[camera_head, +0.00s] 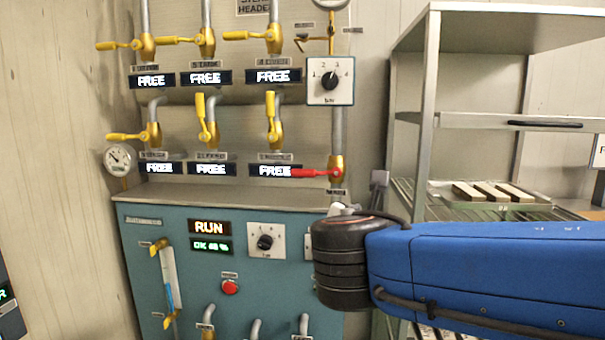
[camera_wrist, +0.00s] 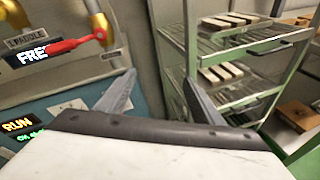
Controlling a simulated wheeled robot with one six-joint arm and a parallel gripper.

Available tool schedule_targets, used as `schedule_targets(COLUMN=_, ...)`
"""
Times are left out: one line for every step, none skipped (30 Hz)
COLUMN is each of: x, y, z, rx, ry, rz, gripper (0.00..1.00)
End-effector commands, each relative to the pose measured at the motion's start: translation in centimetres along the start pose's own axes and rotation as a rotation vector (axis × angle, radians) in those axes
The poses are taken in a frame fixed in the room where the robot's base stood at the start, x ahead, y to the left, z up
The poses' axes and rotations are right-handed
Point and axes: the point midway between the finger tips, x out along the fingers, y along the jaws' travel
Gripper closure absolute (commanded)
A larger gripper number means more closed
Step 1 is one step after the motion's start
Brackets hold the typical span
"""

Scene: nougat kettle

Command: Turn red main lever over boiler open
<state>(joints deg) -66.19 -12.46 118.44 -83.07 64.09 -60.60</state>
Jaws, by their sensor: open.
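The red main lever (camera_head: 316,173) sits on a brass valve on the vertical pipe above the right end of the teal boiler (camera_head: 170,215). It points left, about level, across the pipe. In the wrist view the red lever (camera_wrist: 62,47) is at the upper left, with its brass valve beside it. My gripper (camera_wrist: 158,80) is open and empty, its two grey fingers spread. The lever lies left of and beyond the fingers, apart from them. In the head view my blue arm reaches in from the right, and its dark wrist hides part of the boiler's right side.
Several yellow levers (camera_head: 205,118) are on the pipes left of the red one, above FREE displays. A dial box (camera_head: 330,81) is above the red lever. A metal shelf rack (camera_head: 480,120) with trays stands close on the right.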

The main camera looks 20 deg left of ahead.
Motion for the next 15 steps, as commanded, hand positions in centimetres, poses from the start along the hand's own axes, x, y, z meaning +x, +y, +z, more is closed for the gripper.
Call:
schedule_targets(x=-1.1, y=2.8, z=-0.3, rx=-0.061, ry=-0.023, rz=0.053, gripper=0.39)
schedule_targets(x=-1.8, y=4.3, z=-0.3, rx=-0.095, ry=-0.039, rz=0.08, gripper=0.39)
schedule_targets(x=-2.6, y=6.0, z=-0.3, rx=-0.138, ry=-0.062, rz=0.114, gripper=0.39)
schedule_targets(x=-3.3, y=7.3, z=-0.4, rx=-0.168, ry=-0.077, rz=0.138, gripper=0.39)
schedule_targets(x=-4.0, y=8.5, z=-0.4, rx=-0.195, ry=-0.093, rz=0.16, gripper=0.39)
schedule_targets(x=-4.8, y=9.9, z=-0.5, rx=-0.228, ry=-0.114, rz=0.186, gripper=0.39)
schedule_targets(x=-5.4, y=10.8, z=-0.5, rx=-0.249, ry=-0.127, rz=0.204, gripper=0.39)
schedule_targets(x=-5.9, y=11.6, z=-0.6, rx=-0.268, ry=-0.14, rz=0.218, gripper=0.39)
schedule_targets(x=-6.5, y=12.5, z=-0.6, rx=-0.289, ry=-0.154, rz=0.236, gripper=0.39)
schedule_targets(x=-6.9, y=13.0, z=-0.7, rx=-0.302, ry=-0.163, rz=0.246, gripper=0.39)
schedule_targets(x=-7.2, y=13.5, z=-0.7, rx=-0.313, ry=-0.17, rz=0.254, gripper=0.39)
schedule_targets(x=-7.5, y=13.9, z=-0.7, rx=-0.324, ry=-0.179, rz=0.263, gripper=0.39)
schedule_targets(x=-7.7, y=14.2, z=-0.7, rx=-0.329, ry=-0.183, rz=0.268, gripper=0.39)
schedule_targets(x=-7.8, y=14.3, z=-0.7, rx=-0.332, ry=-0.186, rz=0.271, gripper=0.39)
schedule_targets(x=-7.7, y=14.5, z=-0.7, rx=-0.335, ry=-0.188, rz=0.273, gripper=0.39)
